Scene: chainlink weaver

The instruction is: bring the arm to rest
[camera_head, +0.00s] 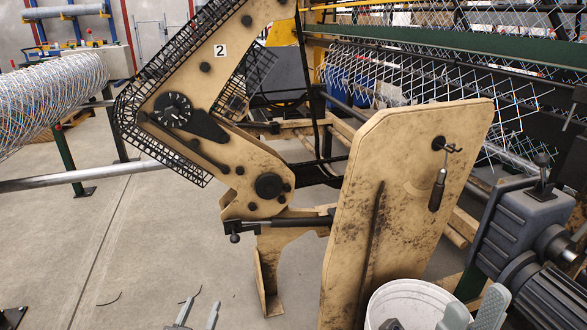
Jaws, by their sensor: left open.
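My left gripper (198,312) shows at the bottom edge, left of the middle. Its two grey fingertips stand apart with bare floor between them, so it is open and empty. My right gripper (476,308) shows at the bottom right, beside the rim of a white bucket (375,304). Its two grey fingers stand apart, and I see nothing between them. Both arms are below the picture edge and hidden.
A beige machine panel (400,200) with a hanging tool (437,189) stands ahead. Left of it is the machine arm marked 2 (215,75). A grey motor (510,230) is at the right. A mesh roll (45,100) lies far left. The concrete floor (130,250) is mostly clear.

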